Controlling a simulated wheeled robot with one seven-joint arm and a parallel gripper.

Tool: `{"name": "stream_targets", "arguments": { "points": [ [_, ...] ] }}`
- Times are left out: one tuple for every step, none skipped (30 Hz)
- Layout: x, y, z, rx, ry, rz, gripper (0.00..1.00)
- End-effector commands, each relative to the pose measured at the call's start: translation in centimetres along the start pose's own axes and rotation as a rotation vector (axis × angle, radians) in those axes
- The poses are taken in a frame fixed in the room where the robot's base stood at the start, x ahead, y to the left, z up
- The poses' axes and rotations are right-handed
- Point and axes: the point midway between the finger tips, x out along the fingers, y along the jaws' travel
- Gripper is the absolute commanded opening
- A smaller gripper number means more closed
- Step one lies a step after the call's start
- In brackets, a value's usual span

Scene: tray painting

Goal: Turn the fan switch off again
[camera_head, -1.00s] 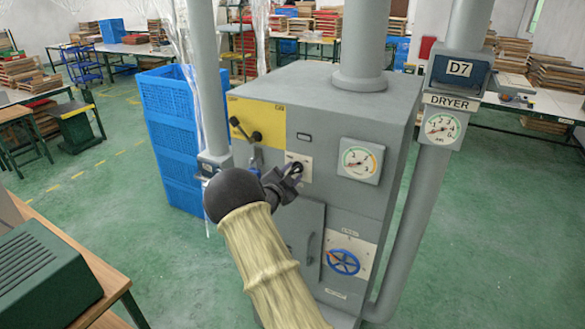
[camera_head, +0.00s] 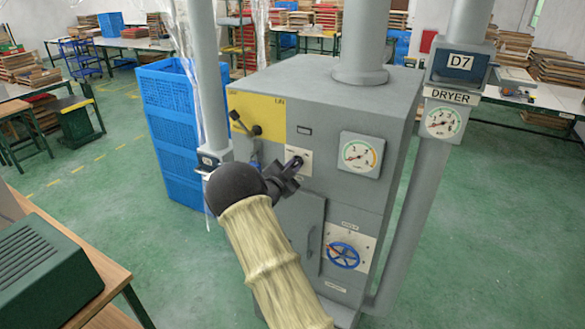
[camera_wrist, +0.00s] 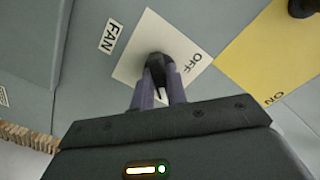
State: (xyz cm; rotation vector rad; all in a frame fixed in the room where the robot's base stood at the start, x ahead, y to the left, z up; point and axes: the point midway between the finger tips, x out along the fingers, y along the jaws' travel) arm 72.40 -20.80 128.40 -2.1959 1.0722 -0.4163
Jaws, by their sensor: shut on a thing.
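The fan switch (camera_wrist: 156,64) is a small dark lever on a white plate (camera_wrist: 130,68) on the front of the grey dryer cabinet (camera_head: 330,110). The plate has an OFF mark at its right, and a FAN label (camera_wrist: 111,36) sits beside it. My gripper (camera_wrist: 158,86) is shut on the switch, one finger on each side. In the head view my gripper (camera_head: 294,168) reaches the plate from the lower left and hides the switch. The fingers cover part of the lever, so I cannot tell exactly where it points.
A yellow panel (camera_head: 270,113) with a black lever is left of the plate. A pressure gauge (camera_head: 360,154) is to the right, and a blue handwheel (camera_head: 343,255) is below. A grey pipe (camera_head: 212,90) stands close left of my wrist. Blue crates (camera_head: 170,120) stand behind it.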

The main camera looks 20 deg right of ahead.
Motion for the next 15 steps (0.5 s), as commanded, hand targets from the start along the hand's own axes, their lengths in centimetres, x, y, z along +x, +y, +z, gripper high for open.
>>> {"name": "stream_targets", "arguments": {
  "points": [
    [-0.02,0.12,0.11,-0.016,0.000,0.001,0.00],
    [-0.02,0.14,0.12,-0.029,0.000,0.001,0.00],
    [-0.02,0.16,0.14,-0.047,0.000,0.001,0.00],
    [-0.02,0.17,0.15,-0.063,0.000,0.001,0.00],
    [-0.02,0.19,0.16,-0.080,0.000,0.001,0.00],
    [-0.02,0.20,0.16,-0.105,-0.001,0.001,0.00],
    [-0.02,0.20,0.16,-0.125,-0.001,0.001,0.00],
    [-0.02,0.20,0.16,-0.145,0.000,0.001,0.00],
    [-0.02,0.20,0.16,-0.175,0.000,0.001,0.00],
    [-0.02,0.19,0.15,-0.198,0.000,0.001,0.00],
    [-0.03,0.18,0.16,-0.223,0.000,0.000,0.00],
    [-0.03,0.17,0.15,-0.257,0.000,0.000,0.00],
    [-0.04,0.16,0.15,-0.285,0.000,0.000,0.00],
    [-0.05,0.15,0.16,-0.312,0.000,0.000,0.00],
    [-0.06,0.13,0.16,-0.349,-0.001,0.000,0.00]
  ]
}}
